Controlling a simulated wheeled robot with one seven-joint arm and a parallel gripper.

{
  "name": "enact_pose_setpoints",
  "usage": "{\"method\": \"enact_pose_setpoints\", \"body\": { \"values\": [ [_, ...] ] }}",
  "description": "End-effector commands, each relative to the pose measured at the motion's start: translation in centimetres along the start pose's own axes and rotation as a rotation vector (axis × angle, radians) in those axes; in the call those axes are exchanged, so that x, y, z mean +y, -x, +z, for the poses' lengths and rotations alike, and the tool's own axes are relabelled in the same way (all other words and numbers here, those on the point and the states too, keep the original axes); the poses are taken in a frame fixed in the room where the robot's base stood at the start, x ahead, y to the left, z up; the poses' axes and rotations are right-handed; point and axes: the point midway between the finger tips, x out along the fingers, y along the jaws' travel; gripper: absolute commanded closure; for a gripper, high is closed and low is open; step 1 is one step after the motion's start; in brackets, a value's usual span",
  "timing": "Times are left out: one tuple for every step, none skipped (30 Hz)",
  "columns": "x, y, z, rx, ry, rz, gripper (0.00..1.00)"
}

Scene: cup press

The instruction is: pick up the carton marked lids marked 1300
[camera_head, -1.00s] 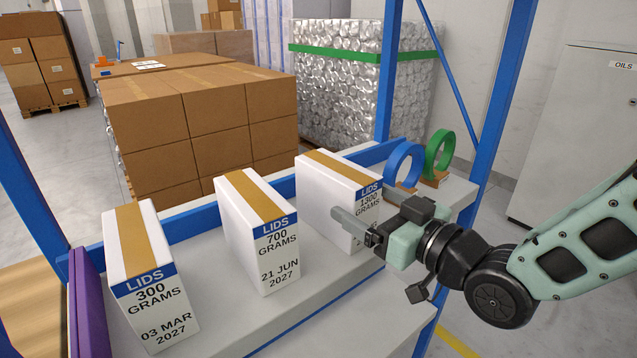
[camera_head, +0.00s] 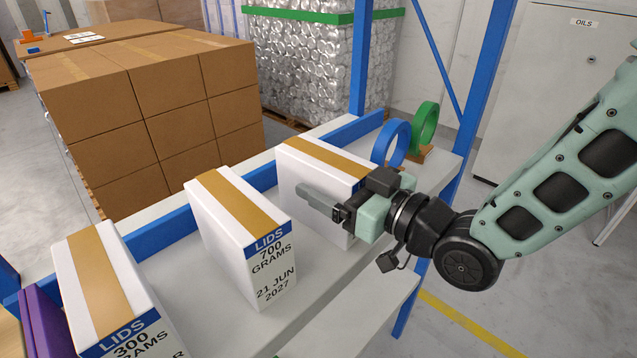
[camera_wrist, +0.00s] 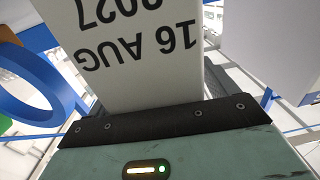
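The carton marked lids 1300 (camera_head: 314,185) stands upright on the shelf, white with a tan tape strip on top. My gripper covers most of its label in the head view. In the wrist view its label face (camera_wrist: 140,50) is close, with an upside-down "16 AUG 2027". My gripper (camera_head: 335,205) is at the label end, one finger lying along the carton's left long side; the other finger is hidden in the head view. Whether the fingers press on the carton cannot be told.
A 700 grams lids carton (camera_head: 240,235) stands to the left, and a 300 grams one (camera_head: 105,290) further left. Blue (camera_head: 393,143) and green (camera_head: 424,127) rings stand behind to the right. A blue rack post (camera_head: 482,95) rises at right.

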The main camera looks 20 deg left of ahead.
Motion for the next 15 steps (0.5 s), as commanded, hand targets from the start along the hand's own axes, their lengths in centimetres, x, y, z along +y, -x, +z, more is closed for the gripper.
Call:
{"method": "enact_pose_setpoints", "body": {
  "values": [
    [0.01,-0.01,0.00,0.000,0.000,0.000,0.23],
    [0.01,-0.01,0.00,0.000,0.000,0.000,0.31],
    [0.01,-0.02,0.00,0.000,0.000,0.000,0.42],
    [0.01,-0.02,0.00,0.000,0.000,0.000,0.51],
    [0.02,-0.02,0.00,0.000,0.000,0.000,0.59],
    [0.02,-0.02,-0.01,0.000,0.000,0.000,0.70],
    [0.02,-0.02,-0.01,0.000,0.000,0.000,0.79],
    [0.02,-0.02,-0.01,0.000,0.000,0.000,0.87],
    [0.02,-0.02,-0.01,0.000,0.000,0.000,0.98],
    [0.02,-0.02,-0.01,0.000,0.000,0.000,1.00],
    [0.02,-0.12,-0.37,0.009,0.002,0.000,1.00],
    [0.02,-0.12,-0.38,0.010,0.002,0.000,1.00],
    [0.02,-0.12,-0.38,0.010,0.002,0.000,1.00],
    [0.02,-0.12,-0.37,0.009,0.002,0.000,1.00],
    [0.02,-0.12,-0.37,0.009,0.002,0.000,1.00]
  ]
}}
